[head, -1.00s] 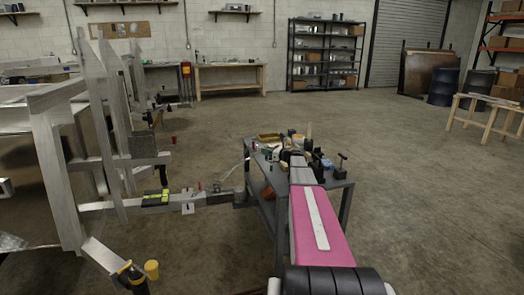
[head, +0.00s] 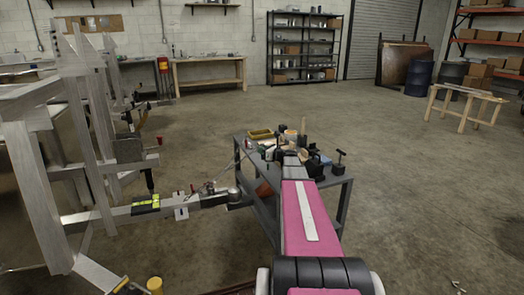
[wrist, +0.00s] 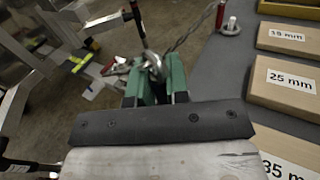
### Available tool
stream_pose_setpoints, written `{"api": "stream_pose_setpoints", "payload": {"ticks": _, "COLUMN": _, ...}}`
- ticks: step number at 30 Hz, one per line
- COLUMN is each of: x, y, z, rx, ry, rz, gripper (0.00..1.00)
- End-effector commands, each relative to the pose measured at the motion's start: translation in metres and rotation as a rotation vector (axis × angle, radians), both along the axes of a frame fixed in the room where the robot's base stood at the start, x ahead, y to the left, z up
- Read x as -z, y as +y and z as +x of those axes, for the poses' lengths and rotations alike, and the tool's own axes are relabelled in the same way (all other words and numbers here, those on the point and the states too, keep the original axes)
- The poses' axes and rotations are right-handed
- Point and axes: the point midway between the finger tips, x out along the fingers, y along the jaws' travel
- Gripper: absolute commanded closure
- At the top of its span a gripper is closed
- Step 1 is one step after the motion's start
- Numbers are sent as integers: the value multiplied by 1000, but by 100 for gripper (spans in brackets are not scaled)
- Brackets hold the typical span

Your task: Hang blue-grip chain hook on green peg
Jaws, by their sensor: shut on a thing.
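In the wrist view my gripper (wrist: 155,88) has green finger pads and is shut on a shiny metal piece (wrist: 152,62), which looks like part of the chain hook. No blue grip can be made out on it. A thin twisted strand (wrist: 184,38) runs from near it up to the right. In the head view my pink arm reaches out to the tool cart, and my gripper cannot be told apart from the clutter there. I cannot pick out a green peg in either view.
The grey cart (head: 338,185) carries several small tools and, in the wrist view, labelled blocks such as a 25 mm one (wrist: 284,85). An aluminium trailer frame (head: 45,190) stands left, its tongue (head: 115,217) extending toward the cart.

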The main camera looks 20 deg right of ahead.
Motion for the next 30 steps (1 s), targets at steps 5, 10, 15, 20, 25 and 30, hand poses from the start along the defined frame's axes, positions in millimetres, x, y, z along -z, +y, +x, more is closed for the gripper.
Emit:
{"api": "stream_pose_setpoints", "payload": {"ticks": 5, "x": 6, "y": 0, "z": 0, "rx": 0, "ry": 1, "rz": 1, "gripper": 100}}
{"api": "stream_pose_setpoints", "payload": {"ticks": 10, "x": 14, "y": 0, "z": 0, "rx": -1, "ry": 1, "rz": 1, "gripper": 100}}
{"api": "stream_pose_setpoints", "payload": {"ticks": 15, "x": 23, "y": 0, "z": 0, "rx": -1, "ry": 0, "rz": 0, "gripper": 100}}
{"api": "stream_pose_setpoints", "payload": {"ticks": 20, "x": 31, "y": 0, "z": 0, "rx": 0, "ry": 1, "rz": 1, "gripper": 100}}
{"api": "stream_pose_setpoints", "payload": {"ticks": 25, "x": 40, "y": 0, "z": 0, "rx": 0, "ry": -1, "rz": 1, "gripper": 100}}
{"api": "stream_pose_setpoints", "payload": {"ticks": 30, "x": 48, "y": 0, "z": 0, "rx": -1, "ry": 1, "rz": 1, "gripper": 100}}
